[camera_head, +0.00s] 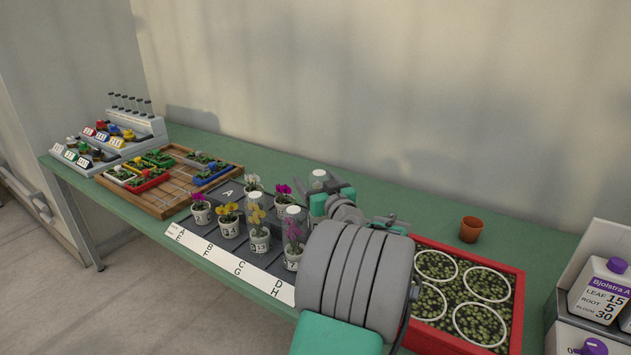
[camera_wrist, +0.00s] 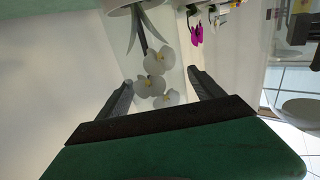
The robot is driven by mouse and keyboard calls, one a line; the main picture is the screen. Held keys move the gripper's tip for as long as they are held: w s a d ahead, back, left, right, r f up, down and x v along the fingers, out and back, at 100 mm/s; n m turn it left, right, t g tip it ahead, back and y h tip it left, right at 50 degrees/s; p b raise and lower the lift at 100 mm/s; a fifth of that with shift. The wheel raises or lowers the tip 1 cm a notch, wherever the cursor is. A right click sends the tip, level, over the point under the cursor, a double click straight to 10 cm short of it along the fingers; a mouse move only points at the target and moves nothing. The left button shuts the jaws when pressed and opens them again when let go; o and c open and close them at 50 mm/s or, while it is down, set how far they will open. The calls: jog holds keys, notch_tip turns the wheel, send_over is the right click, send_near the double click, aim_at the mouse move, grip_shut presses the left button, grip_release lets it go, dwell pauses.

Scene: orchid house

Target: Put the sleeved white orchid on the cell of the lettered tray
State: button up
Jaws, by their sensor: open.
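The sleeved white orchid shows in the wrist view, with several white blooms (camera_wrist: 152,86) on a dark stem inside a clear sleeve and its pot at the top edge. My gripper (camera_wrist: 158,81) is open, with one finger on each side of the blooms; I cannot tell whether either touches the sleeve. In the head view my gripper (camera_head: 334,196) is at the right end of the lettered tray, beside a clear sleeve top (camera_head: 319,175); my arm hides the pot there. The dark lettered tray (camera_head: 229,193) has a white strip marked A to H and holds several potted orchids.
A wooden tray (camera_head: 160,198) of small coloured planters and a stepped rack (camera_head: 135,142) stand left.

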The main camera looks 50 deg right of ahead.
jog(key=shift+r, duration=0.1)
jog(key=b+v, duration=0.1)
jog(key=v, duration=1.1)
jog(key=shift+s, duration=0.1)
